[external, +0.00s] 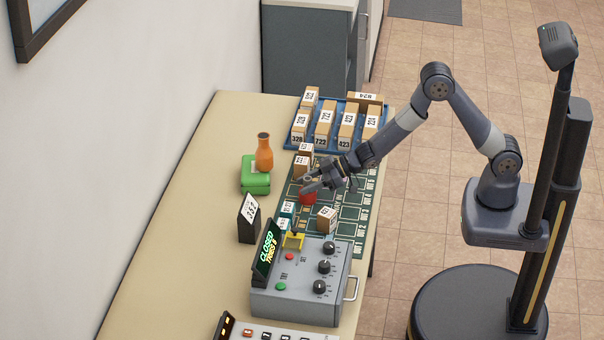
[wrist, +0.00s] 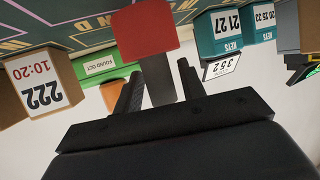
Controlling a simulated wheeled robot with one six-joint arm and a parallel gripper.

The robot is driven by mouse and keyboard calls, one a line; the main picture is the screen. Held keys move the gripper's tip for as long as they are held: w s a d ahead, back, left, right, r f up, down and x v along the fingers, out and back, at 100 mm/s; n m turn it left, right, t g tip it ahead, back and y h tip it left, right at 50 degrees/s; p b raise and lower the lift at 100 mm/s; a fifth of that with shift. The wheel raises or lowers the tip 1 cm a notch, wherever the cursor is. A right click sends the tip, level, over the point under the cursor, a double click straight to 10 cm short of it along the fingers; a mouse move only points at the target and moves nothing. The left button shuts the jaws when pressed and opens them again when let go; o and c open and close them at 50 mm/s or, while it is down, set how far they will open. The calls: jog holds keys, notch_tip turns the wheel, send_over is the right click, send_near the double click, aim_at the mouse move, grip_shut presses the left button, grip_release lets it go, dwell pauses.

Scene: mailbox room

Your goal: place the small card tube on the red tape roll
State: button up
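The red tape roll (external: 308,196) is on the green marked mat in the external view. In the wrist view the red tape roll (wrist: 145,28) is at the top middle. The small card tube (wrist: 159,82) shows dark and shaded between my fingers, its far end meeting the roll's edge in the picture. In the external view the tube (external: 309,179) is upright above the roll, partly hidden by my fingers. My gripper (wrist: 160,68) is around the tube, with a narrow gap visible on the right side. Firm contact between tube and roll cannot be told. In the external view my gripper (external: 309,183) reaches in from the right.
A card box (external: 326,219) stands close in front of the roll, with teal boxes (external: 287,209) at left. A grey control box (external: 303,284) is nearer. A blue tray (external: 337,143) with several boxes is behind.

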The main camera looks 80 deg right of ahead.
jog(key=shift+o, duration=0.7)
jog(key=shift+r, duration=0.1)
jog(key=shift+r, duration=0.15)
jog(key=b+v, duration=0.1)
jog(key=v, duration=1.1)
jog(key=shift+w+a, duration=0.1)
jog(key=shift+w, duration=0.05)
